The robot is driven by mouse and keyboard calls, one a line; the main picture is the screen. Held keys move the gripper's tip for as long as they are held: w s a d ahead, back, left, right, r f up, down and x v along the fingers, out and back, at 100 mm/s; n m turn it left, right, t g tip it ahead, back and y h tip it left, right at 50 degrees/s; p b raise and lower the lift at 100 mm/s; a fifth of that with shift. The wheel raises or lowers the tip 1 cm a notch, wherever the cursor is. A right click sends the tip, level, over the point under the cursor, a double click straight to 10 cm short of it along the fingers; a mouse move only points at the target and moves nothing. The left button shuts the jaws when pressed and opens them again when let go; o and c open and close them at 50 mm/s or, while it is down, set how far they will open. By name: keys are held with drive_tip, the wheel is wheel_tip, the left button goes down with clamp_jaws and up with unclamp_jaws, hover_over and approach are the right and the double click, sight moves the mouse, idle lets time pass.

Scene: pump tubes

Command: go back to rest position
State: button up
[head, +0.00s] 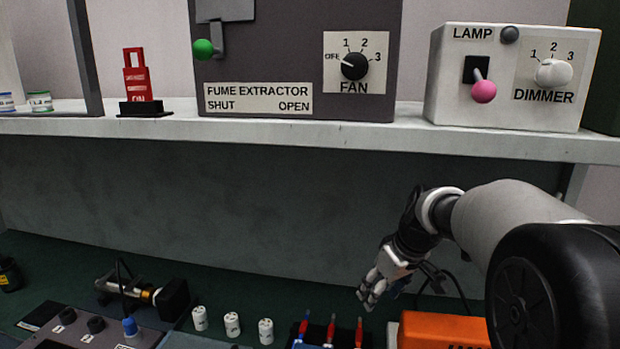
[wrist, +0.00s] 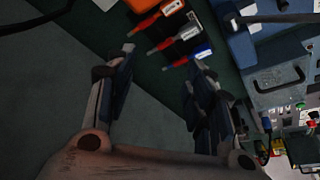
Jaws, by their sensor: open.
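My gripper (head: 371,291) hangs low in front of the back panel under the shelf, right of the middle in the head view. In the wrist view my gripper (wrist: 158,88) is open, its two fingers apart with nothing between them. Several tools with red and blue handles (head: 331,331) stand just below and left of it in the head view. In the wrist view these tools (wrist: 172,30) lie beyond the fingertips, and no contact shows.
White cylinders (head: 232,324) stand left of the tools. The shelf (head: 300,134) above carries the fume extractor box (head: 293,55) and lamp box (head: 512,78). The space left of my gripper under the shelf is clear.

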drive_tip(key=s+a+r+m+h, duration=0.1)
drive_tip(key=s+r, duration=0.2)
drive_tip(key=s, duration=0.5)
drive_tip(key=s+a+r+m, duration=0.1)
drive_tip(key=s+r+m, duration=0.15)
drive_tip(key=s, duration=0.65)
drive_tip(key=s+f+m+t+h, duration=0.1)
drive_tip(key=s+f+m, duration=0.1)
drive_tip(key=s, duration=1.4)
drive_tip(key=shift+d+f, duration=0.45)
drive_tip(key=shift+f, duration=0.25)
